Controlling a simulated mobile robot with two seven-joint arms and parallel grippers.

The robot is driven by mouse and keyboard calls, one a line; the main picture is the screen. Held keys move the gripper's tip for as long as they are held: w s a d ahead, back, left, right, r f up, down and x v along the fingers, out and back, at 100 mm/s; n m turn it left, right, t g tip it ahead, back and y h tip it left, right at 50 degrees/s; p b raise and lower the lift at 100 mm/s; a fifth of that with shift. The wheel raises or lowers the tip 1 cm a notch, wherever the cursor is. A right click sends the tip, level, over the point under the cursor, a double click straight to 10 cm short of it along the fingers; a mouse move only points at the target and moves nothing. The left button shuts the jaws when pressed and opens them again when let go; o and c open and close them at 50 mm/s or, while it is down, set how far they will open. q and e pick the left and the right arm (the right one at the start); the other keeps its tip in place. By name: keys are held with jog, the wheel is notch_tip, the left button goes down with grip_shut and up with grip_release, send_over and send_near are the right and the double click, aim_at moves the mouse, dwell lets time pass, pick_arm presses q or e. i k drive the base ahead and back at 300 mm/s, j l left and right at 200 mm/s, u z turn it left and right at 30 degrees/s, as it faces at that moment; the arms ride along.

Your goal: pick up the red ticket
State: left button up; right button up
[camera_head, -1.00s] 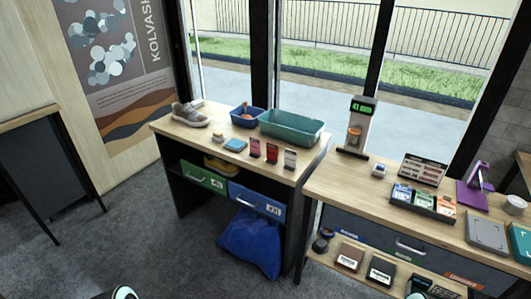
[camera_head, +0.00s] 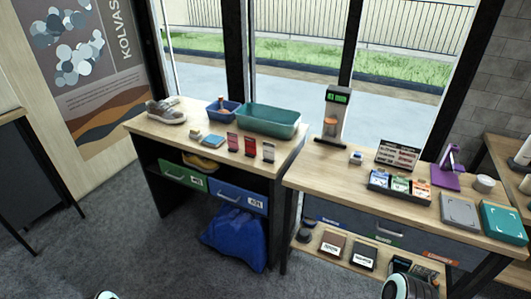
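The red ticket (camera_head: 250,146) stands upright on the left wooden table (camera_head: 150,127), near its front right edge. Only rounded parts of my own arms show at the bottom edge, at the lower left and lower right. Neither gripper is in view.
Behind the tickets are a teal tub (camera_head: 268,121) and a small blue bin (camera_head: 222,108). A grey sneaker (camera_head: 165,111) sits at left, with a blue pad (camera_head: 212,140) nearer. A second table (camera_head: 325,169) holds a card rack (camera_head: 398,186). A blue bag (camera_head: 235,235) lies below.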

aim_at(250, 144)
jog(key=i+l+u, duration=0.1)
jog(key=i, duration=0.3)
jog(key=i+l+u, duration=0.1)
jog(key=i, duration=0.3)
jog(key=i+l+u, duration=0.1)
jog(key=i, duration=0.3)
jog(key=l, duration=0.1)
